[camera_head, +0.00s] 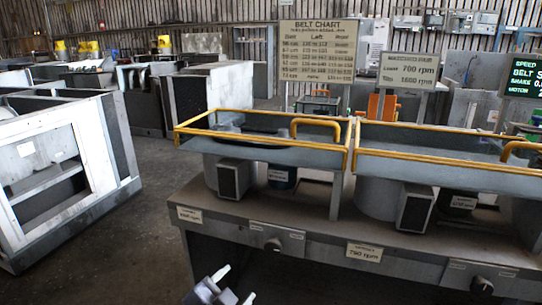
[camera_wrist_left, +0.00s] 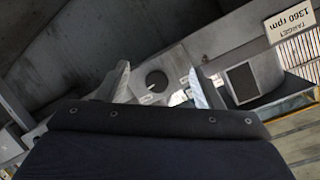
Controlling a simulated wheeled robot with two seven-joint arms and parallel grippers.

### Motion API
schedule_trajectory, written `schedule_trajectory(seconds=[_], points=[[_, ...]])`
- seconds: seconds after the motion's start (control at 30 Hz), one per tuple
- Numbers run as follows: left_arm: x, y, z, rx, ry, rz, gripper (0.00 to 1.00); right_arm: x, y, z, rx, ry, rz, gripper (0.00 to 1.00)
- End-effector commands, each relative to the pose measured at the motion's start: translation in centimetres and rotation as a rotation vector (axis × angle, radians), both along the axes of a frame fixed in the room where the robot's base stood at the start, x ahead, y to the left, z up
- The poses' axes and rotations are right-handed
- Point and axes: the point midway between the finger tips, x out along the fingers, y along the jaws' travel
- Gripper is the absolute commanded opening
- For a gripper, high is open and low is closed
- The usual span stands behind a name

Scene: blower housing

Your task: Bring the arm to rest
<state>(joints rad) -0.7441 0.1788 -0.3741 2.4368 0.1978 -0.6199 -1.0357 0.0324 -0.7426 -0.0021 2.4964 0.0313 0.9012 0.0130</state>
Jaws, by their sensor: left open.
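My left gripper (camera_head: 236,284) is at the bottom of the head view, low in front of the bench. Its two fingers are apart with nothing between them. In the left wrist view the fingers stand on either side of a round dark knob (camera_wrist_left: 156,81) on the bench front, which appears behind them. I see no contact with it. The same bench front carries a left knob (camera_head: 273,245) and a right knob (camera_head: 482,286) in the head view. My right gripper is not in view.
The bench (camera_head: 235,207) holds two blower housings under yellow-railed trays (camera_head: 265,151). A 1360 rpm target plate (camera_wrist_left: 291,21) shows upside down in the wrist view. A belt chart (camera_head: 318,51) stands behind. A grey frame (camera_head: 62,178) stands left, with open floor between.

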Motion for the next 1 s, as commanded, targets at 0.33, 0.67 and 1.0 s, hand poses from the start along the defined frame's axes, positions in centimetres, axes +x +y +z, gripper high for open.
schedule_trajectory(seconds=[0.33,0.67,1.0], points=[[-10.3,8.8,-0.3,-0.558,0.64,0.253,0.6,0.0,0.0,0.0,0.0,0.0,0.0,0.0],[-19.4,12.5,-1.4,-0.721,0.936,0.574,0.6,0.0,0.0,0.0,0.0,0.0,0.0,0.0],[-20.9,12.7,5.8,-0.736,0.984,0.631,0.6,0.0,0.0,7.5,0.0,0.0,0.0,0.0]])
